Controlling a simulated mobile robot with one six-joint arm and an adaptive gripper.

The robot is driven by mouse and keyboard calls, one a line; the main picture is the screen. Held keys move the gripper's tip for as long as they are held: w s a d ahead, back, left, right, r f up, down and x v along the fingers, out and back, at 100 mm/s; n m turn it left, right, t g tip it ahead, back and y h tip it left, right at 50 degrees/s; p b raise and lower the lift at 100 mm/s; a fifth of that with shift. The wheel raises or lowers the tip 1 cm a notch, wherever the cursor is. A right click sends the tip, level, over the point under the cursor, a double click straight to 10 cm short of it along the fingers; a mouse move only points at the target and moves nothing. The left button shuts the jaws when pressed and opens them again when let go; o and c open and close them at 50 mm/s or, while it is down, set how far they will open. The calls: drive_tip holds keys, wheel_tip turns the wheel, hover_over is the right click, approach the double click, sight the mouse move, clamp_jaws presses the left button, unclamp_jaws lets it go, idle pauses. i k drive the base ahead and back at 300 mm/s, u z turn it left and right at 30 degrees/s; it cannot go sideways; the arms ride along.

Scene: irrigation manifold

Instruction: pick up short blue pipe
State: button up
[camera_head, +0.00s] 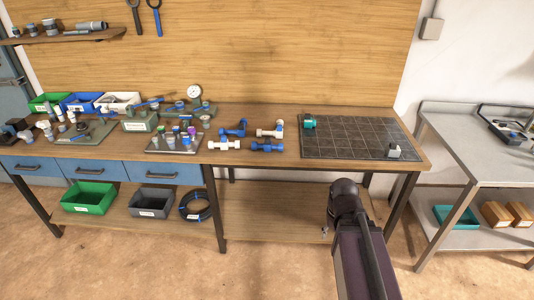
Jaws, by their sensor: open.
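A short blue pipe (267,147) lies flat on the wooden workbench (265,167), left of the dark gridded mat. A white pipe (224,145) lies to its left. A blue fitting (235,129) and a white fitting (270,131) lie just behind it. My arm rises from the bottom right, in front of the bench. Only a small part of my gripper (325,231) shows, beside the dark arm joint and below the bench top. It is open and well apart from the pipe; most of it is hidden by my arm.
The gridded mat (350,136) holds a teal part (309,122) and a grey-white block (393,151). A tray of small fittings (174,144) stands left of the pipes. A grey side table (480,150) stands at right. The bench's front strip near the pipes is clear.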

sight(267, 147)
drive_tip(key=k, duration=0.4)
drive_tip(key=z, duration=0.15)
drive_tip(key=i, duration=1.3)
drive_tip(key=u, duration=0.2)
